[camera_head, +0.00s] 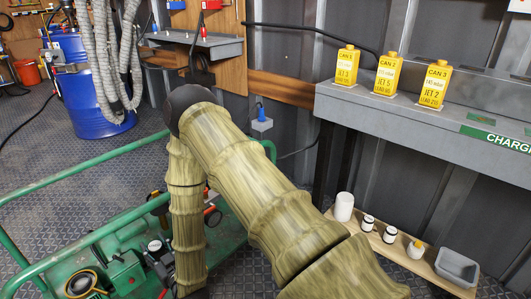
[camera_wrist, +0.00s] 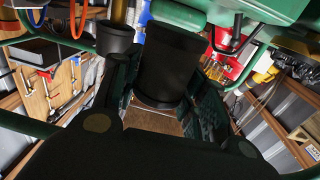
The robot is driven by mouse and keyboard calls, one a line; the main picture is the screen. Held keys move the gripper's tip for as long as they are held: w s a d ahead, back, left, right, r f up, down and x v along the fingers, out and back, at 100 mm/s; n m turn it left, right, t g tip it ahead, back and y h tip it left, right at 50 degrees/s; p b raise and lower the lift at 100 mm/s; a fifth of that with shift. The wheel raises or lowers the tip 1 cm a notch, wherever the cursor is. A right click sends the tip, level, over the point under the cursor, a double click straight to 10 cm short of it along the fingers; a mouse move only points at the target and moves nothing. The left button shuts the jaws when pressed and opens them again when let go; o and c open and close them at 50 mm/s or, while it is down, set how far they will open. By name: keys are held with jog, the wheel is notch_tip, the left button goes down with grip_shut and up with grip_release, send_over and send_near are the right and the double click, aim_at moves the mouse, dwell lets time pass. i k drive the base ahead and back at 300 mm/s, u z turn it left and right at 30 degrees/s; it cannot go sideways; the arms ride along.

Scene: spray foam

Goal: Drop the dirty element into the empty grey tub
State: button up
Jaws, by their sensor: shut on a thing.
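In the wrist view my gripper (camera_wrist: 165,98) has its two fingers on either side of a dark cylinder (camera_wrist: 171,62), which looks like the dirty element. The gripper is shut on it. The cylinder's far end is in shadow and hard to make out. In the head view my arm bends down over the green cart, and the gripper and the element are out of sight below the picture edge. The empty grey tub (camera_head: 459,266) sits at the right end of a low wooden shelf, well to the right of my arm.
Yellow cans (camera_head: 387,76) stand on a grey bench (camera_head: 460,135) above the shelf.

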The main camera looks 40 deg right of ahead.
aim_at(460, 270)
jog(key=z, duration=3)
